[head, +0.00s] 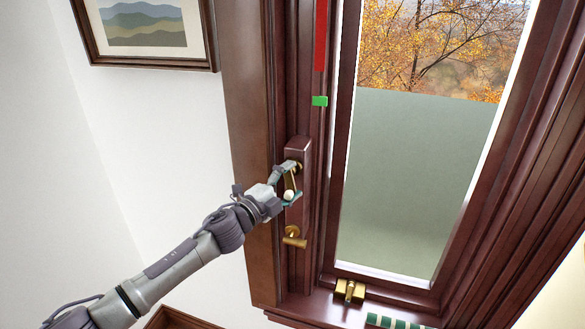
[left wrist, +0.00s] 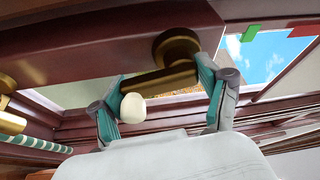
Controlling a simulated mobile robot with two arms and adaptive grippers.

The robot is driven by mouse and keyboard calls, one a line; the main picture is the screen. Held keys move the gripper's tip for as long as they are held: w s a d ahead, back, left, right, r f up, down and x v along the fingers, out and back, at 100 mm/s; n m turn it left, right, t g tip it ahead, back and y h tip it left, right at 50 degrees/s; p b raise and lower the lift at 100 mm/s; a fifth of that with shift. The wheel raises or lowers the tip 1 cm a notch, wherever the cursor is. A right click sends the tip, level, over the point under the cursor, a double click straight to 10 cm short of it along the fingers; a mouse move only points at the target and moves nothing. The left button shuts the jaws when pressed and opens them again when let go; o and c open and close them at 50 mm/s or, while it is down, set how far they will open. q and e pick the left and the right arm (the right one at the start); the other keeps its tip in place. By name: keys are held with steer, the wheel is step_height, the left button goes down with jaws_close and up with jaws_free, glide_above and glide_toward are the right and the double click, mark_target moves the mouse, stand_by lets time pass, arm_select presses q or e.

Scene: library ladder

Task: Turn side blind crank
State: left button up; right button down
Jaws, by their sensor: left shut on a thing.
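The side blind crank has a brass arm (left wrist: 160,84) on a round hub and a white knob (head: 289,195). It is mounted on a dark wooden block on the window frame; the knob also shows in the left wrist view (left wrist: 132,108). My left gripper (head: 290,184) is shut on the crank, its teal fingers at either end of the brass arm. In the head view the knob hangs below the hub. A grey-green blind (head: 410,190) covers the lower part of the window, with autumn trees showing above it. My right gripper is not in view.
A red strip (head: 321,35) and a green marker (head: 319,101) are on the frame above the crank. A brass handle (head: 294,238) sits just below it. A brass latch (head: 349,290) is on the sill. A framed picture (head: 147,24) hangs on the white wall at upper left.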

arm_select(q)
steer(key=shift+a+f+m+g+p, duration=0.2)
steer(key=shift+m+g+p, duration=0.2)
steer(key=shift+m+p, duration=0.7)
steer(key=o, duration=1.1)
steer(key=shift+o, duration=0.2)
steer(key=shift+r, duration=0.1)
steer(key=shift+s+a, duration=0.1)
steer(key=shift+a, duration=0.05)
steer(key=v, duration=1.1)
steer(key=shift+s, duration=0.35)
steer(key=shift+a, duration=0.1)
